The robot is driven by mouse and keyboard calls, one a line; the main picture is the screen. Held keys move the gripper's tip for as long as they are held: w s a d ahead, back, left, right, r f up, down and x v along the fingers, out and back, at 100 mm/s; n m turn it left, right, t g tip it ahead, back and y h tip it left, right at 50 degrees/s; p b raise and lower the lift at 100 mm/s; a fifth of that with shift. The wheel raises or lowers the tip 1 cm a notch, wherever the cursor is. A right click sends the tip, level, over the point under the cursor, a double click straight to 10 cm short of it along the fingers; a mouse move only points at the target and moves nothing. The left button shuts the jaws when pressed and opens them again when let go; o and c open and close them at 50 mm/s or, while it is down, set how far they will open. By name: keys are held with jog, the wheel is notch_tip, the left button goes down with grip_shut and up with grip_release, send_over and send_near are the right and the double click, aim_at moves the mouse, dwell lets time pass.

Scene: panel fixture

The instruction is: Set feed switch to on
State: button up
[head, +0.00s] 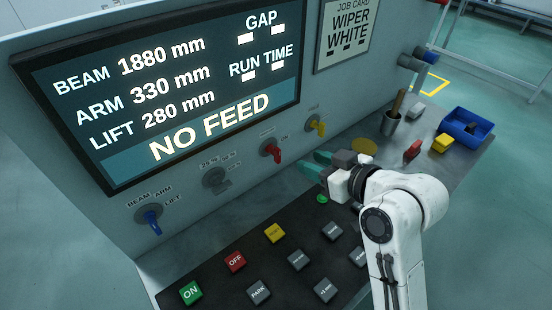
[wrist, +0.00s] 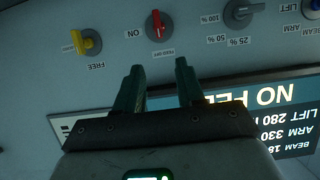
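The feed switch is a red-handled knob (head: 271,150) on the upright panel below the screen. In the wrist view, which is upside down, the red knob (wrist: 157,26) stands between an ON label to its left and a small label below it that seems to read FEED-OFF. Its handle lies roughly upright in that picture. My gripper (head: 317,164) is in front of the panel, right of the red knob in the head view. Its two green fingers (wrist: 158,70) are open, apart and empty, short of the knob.
A yellow knob (head: 316,125), a grey percent dial (head: 215,179) and a blue knob (head: 151,219) flank the switch. The screen (head: 165,90) reads NO FEED. Push buttons (head: 298,260) cover the sloped desk below. A blue bin (head: 467,128) stands at right.

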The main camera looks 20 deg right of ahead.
aim_at(280, 156)
jog(key=x, duration=0.4)
jog(key=f+b+x, duration=0.1)
jog(key=x, duration=0.3)
jog(key=f+x, duration=0.1)
jog(key=x, duration=0.3)
jog(key=shift+s+f, duration=0.1)
grip_shut()
